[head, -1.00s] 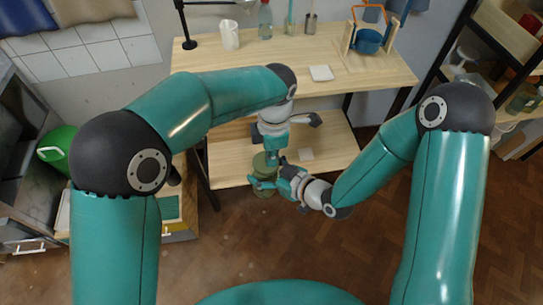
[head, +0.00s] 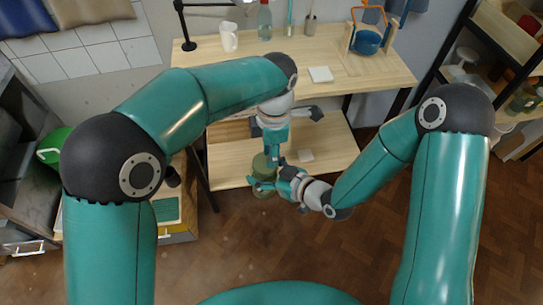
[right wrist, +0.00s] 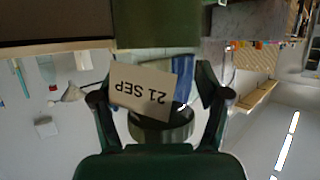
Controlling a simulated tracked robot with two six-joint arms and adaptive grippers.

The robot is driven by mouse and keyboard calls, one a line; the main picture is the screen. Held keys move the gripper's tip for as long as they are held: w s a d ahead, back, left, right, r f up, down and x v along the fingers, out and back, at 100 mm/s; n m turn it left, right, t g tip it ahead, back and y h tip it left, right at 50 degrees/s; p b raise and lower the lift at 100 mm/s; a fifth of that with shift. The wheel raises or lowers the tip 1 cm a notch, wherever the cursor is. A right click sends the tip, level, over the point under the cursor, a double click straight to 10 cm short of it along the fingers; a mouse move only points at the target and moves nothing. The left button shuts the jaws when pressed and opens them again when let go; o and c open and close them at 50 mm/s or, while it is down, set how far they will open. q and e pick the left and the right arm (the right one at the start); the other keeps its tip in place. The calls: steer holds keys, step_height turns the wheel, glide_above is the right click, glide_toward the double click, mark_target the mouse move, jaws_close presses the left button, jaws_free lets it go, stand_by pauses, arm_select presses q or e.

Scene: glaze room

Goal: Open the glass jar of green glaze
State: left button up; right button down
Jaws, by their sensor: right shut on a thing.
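The glass jar of green glaze (head: 259,163) is upright in front of the lower shelf, between my grippers. Its olive green shows above and below the right gripper's fingers. My right gripper (head: 266,181) is shut on it from the right. In the right wrist view, which is upside down, the green glaze (right wrist: 155,25) fills the top of the picture. A "21 SEP" label (right wrist: 143,90) and a round greenish part (right wrist: 165,128), perhaps the lid, lie between the fingers. My left gripper (head: 273,157) points down at the jar's top right side; its fingers are too small to judge.
A wooden workbench (head: 290,82) stands behind, with a white mug (head: 228,37), a bottle (head: 264,20), a white tile (head: 321,74) and a blue pot (head: 368,42). Its lower shelf (head: 335,150) is close behind the jar. Open floor lies to the right.

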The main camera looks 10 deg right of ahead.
mark_target(265, 163)
arm_select(q)
steer(key=shift+o, duration=0.2)
steer(key=shift+r, duration=0.9)
steer(key=o, duration=0.5)
steer(key=shift+r, duration=0.1)
steer(key=o, duration=0.5)
steer(key=shift+m, duration=1)
steer(key=shift+o, duration=0.2)
steer(key=m, duration=0.7)
steer(key=shift+m, duration=0.3)
steer(key=m, duration=1.2)
steer(key=shift+a+r+m, duration=0.1)
steer(key=shift+m, duration=0.3)
steer(key=m, duration=0.4)
steer(key=shift+a+r, duration=0.1)
steer(key=m, duration=0.6)
steer(key=shift+a+r+t, duration=0.1)
steer(key=shift+r+t, duration=0.1)
steer(key=shift+t, duration=0.1)
steer(key=m, duration=0.3)
steer(key=shift+a+r+m, duration=0.1)
steer(key=shift+r+m, duration=0.2)
steer(key=shift+m, duration=0.1)
steer(key=shift+r, duration=0.15)
steer(key=shift+w+a+f, duration=0.1)
steer(key=shift+a+f, duration=0.05)
steer(key=shift+f, duration=1.75)
steer(key=shift+w+a+f, duration=0.1)
steer(key=shift+f, duration=1.75)
